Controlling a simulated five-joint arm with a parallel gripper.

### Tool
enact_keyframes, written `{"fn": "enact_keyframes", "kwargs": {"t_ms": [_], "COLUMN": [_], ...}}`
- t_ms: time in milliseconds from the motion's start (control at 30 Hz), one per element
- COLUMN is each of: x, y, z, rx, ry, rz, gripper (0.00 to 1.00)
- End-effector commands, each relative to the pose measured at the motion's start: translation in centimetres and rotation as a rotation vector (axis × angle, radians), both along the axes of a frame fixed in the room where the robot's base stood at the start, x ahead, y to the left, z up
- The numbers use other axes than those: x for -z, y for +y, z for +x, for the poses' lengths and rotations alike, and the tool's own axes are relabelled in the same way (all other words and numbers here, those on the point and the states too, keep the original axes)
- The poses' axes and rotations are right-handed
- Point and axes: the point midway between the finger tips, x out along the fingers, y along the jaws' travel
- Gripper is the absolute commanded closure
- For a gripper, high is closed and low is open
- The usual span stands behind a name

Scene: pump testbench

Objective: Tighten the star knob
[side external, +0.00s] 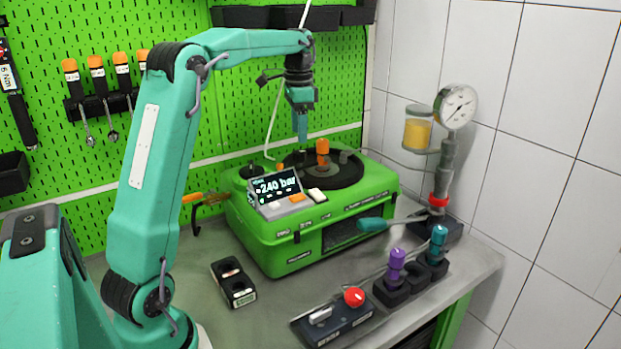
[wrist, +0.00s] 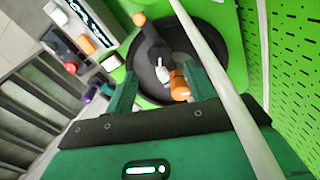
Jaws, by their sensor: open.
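My gripper (side external: 301,140) is above the round black recess (side external: 345,172) on top of the green pump case (side external: 270,250). In the wrist view its two teal fingers (wrist: 160,72) are apart, with nothing clamped between them. An orange-topped part (side external: 322,147) stands in the recess, just right of the fingers in the side view. In the wrist view an orange cylinder (wrist: 180,85) and a small white part (wrist: 162,70) lie between the fingers. No star outline is clear, so I cannot tell which part is the star knob.
A display reading 240 bar (side external: 275,187) stands on the case. A red knob (side external: 354,297) on a black box, purple (side external: 396,262) and teal (side external: 438,240) tools, and a black holder (side external: 233,283) are on the bench. A pressure gauge (side external: 458,105) stands behind right. A pale cable (wrist: 215,75) crosses the wrist view.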

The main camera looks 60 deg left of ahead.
Motion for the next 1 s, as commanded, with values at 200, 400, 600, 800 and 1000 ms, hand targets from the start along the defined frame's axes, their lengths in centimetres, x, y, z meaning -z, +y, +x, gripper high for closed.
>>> {"fn": "enact_keyframes", "kwargs": {"t_ms": [200,400,600,800,1000], "x": [-1.7,-2.0,-2.0,-2.3,-3.2], "y": [0.0,0.0,0.0,-0.8,-3.5], "z": [0.0,0.0,0.0,-0.3,-1.3], "rx": [0.000,0.000,0.000,-0.006,-0.028], "ry": [0.000,0.001,0.001,-0.009,-0.046], "rz": [0.000,-0.001,-0.001,0.004,0.021], "gripper": [0.45,0.45,0.45,0.45,0.45]}}
